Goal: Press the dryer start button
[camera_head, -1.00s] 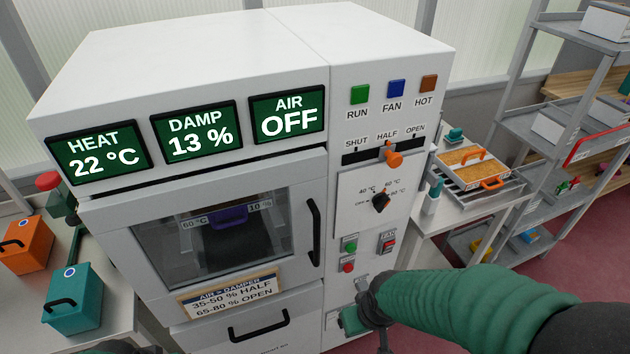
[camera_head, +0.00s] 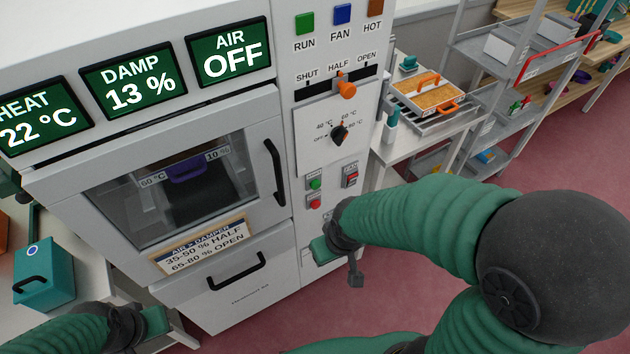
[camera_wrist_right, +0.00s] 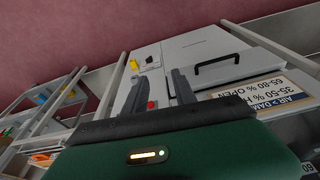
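The white dryer (camera_head: 258,103) fills the left and middle of the head view. On its lower control panel is a green button (camera_head: 315,184) with a red button (camera_head: 314,203) below it; the small labels are too blurred to read. A red fan switch (camera_head: 351,177) sits to the right of them. My right gripper (camera_head: 340,262) is just below these buttons, apart from the green one. In the right wrist view its two dark fingers (camera_wrist_right: 158,80) are spread, with a red button (camera_wrist_right: 151,104) showing between them. My left gripper (camera_head: 150,325) is low at the left, its fingers unclear.
The displays read 22 °C, 13 % and air OFF. An orange damper lever (camera_head: 346,89) stands at HALF above a black dial (camera_head: 339,135). A side table (camera_head: 408,150) holds a grain tray (camera_head: 432,93). A teal box (camera_head: 43,277) stands at left.

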